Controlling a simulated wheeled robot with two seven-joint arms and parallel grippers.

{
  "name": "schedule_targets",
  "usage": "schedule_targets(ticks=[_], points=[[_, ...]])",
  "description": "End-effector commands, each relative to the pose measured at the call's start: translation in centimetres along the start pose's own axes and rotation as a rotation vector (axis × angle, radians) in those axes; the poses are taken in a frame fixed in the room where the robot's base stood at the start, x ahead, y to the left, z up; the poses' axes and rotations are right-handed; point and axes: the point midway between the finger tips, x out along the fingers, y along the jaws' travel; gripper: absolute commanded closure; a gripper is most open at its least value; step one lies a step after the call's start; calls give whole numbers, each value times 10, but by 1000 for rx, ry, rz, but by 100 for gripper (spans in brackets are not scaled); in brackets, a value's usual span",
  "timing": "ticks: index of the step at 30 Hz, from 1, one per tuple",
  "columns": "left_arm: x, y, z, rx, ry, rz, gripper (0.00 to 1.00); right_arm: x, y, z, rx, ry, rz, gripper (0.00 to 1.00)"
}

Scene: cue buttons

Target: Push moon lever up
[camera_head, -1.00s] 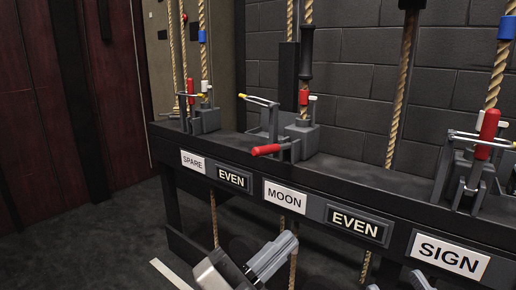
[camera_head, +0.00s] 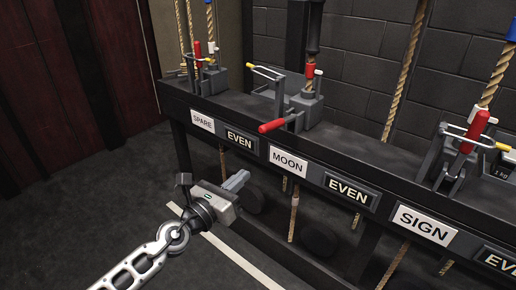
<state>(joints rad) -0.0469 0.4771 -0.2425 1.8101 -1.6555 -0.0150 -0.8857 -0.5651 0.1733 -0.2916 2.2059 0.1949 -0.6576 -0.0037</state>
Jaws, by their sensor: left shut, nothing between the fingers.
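The moon lever (camera_head: 281,124) has a red handle that sticks out level toward me from its grey bracket, above the white MOON label (camera_head: 288,162). A rope passes up through the bracket (camera_head: 305,108). My left gripper (camera_head: 238,181) is shut and empty. It is in front of the rail, below and left of the MOON label, apart from the lever. My right gripper is not in view.
The spare lever (camera_head: 198,47) at left and the sign lever (camera_head: 474,131) at right stand with red handles upright. A dark rail (camera_head: 345,150) carries the SPARE (camera_head: 202,122) and SIGN (camera_head: 425,225) labels and EVEN plates. Ropes hang below it. Open floor lies at left.

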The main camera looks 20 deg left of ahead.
Motion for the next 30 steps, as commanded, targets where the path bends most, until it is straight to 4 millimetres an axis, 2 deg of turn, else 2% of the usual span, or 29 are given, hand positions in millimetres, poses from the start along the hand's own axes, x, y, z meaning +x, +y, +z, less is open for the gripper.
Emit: schedule_targets(ticks=[5,16,17,18,20,21,30], points=[[23,0,3,-4,-4,0,100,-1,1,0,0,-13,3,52],[101,-1,0,-3,-4,-1,100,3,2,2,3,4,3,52],[102,-2,10,-4,-3,-1,100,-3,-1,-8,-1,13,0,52],[103,-2,20,-5,-2,-1,100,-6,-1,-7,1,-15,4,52],[104,-2,28,-5,-1,-1,100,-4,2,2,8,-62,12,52],[105,-2,31,-4,-1,-1,100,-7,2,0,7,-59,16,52],[108,-1,40,-4,0,-1,100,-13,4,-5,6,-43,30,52]])
